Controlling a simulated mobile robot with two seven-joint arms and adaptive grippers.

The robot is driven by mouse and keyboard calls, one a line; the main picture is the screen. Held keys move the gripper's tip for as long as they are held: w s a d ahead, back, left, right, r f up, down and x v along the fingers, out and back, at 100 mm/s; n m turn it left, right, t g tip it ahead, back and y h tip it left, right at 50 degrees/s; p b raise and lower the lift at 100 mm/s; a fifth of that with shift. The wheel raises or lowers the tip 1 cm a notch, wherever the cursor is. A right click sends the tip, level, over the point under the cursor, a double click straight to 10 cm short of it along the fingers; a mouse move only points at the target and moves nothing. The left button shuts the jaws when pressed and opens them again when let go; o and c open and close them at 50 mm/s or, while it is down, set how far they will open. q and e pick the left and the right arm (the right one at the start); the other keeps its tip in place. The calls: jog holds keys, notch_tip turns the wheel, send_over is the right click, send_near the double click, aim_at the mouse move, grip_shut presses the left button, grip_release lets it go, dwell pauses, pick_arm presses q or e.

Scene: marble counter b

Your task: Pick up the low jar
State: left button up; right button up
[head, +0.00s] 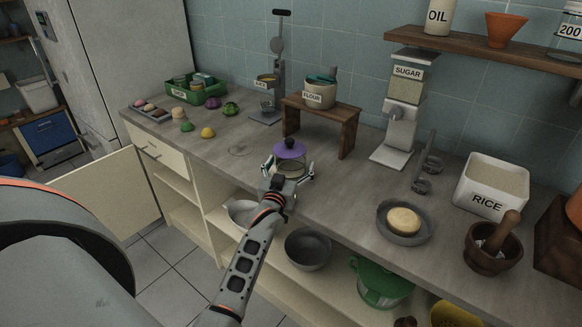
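The low jar (290,162) stands upright on the counter near its front edge, in the middle of the head view. It has a clear body and a purple lid with a dark knob. My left gripper (290,172) is in front of it, with its fingers spread to either side of the jar's body. The fingers look open; I cannot tell whether either one touches the jar. The gripper hides the jar's lower front. My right gripper is not in view.
Behind the jar, a wooden stand (320,114) holds a flour pot (319,95). A sugar dispenser (402,107) stands to the right, then a plate (405,236) with a round bun. A green crate (196,86) and small produce are at left. Counter beside the jar is clear.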

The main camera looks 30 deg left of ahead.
pick_arm(q)
jog(key=c, duration=1.4)
jog(key=shift+r, duration=0.1)
